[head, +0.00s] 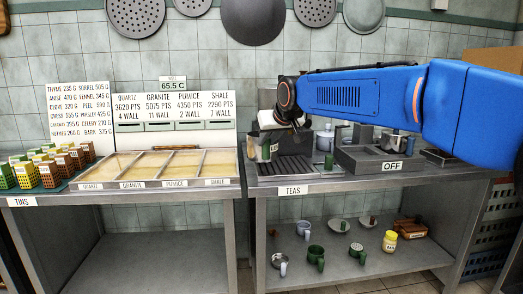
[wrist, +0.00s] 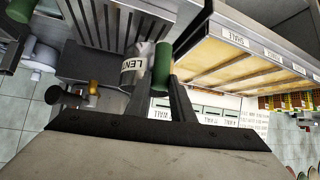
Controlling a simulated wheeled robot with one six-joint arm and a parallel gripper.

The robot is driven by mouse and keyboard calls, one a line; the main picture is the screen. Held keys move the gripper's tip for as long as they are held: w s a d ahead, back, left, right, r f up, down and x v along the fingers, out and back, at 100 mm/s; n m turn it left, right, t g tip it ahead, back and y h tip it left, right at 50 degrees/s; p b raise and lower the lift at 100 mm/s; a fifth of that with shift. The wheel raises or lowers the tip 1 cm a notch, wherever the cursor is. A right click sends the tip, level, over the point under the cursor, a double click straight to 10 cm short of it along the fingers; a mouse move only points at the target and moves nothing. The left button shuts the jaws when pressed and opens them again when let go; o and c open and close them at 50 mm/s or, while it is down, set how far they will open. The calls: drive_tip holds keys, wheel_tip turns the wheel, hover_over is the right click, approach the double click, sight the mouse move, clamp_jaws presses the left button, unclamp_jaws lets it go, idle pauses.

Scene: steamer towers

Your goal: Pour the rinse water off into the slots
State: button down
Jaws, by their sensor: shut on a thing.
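My gripper (wrist: 165,82) is shut on the green handle (wrist: 162,66) of a small grey vessel (wrist: 137,58). The vessel has a white label that starts with "LEN"; the rest of the label is cut off. In the head view the green handle (head: 266,151) hangs below my wrist, over the left part of the teas counter. The dark slotted tray (head: 286,169) is set in that counter, close below and right of the vessel. Its slots (wrist: 112,22) also show in the wrist view beyond the vessel. The inside of the vessel is hidden, so I see no water.
Left is a counter with a four-bin tray (head: 158,184) and tins (head: 46,172). Right of the slots is a dark unit marked OFF (head: 391,167) with a metal pot (head: 396,142). Cups, saucers and a yellow jar (head: 390,241) stand on the lower shelf.

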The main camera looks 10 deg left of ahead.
drive_tip(key=shift+r, duration=0.1)
drive_tip(key=d, duration=0.5)
drive_tip(key=shift+s+r, duration=0.25)
drive_tip(key=shift+r, duration=0.15)
drive_tip(key=shift+f, duration=0.15)
drive_tip(key=shift+f, duration=2.25)
drive_tip(key=c, duration=1.5)
unclamp_jaws()
drive_tip(key=shift+o, duration=0.2)
drive_tip(key=shift+f, duration=0.1)
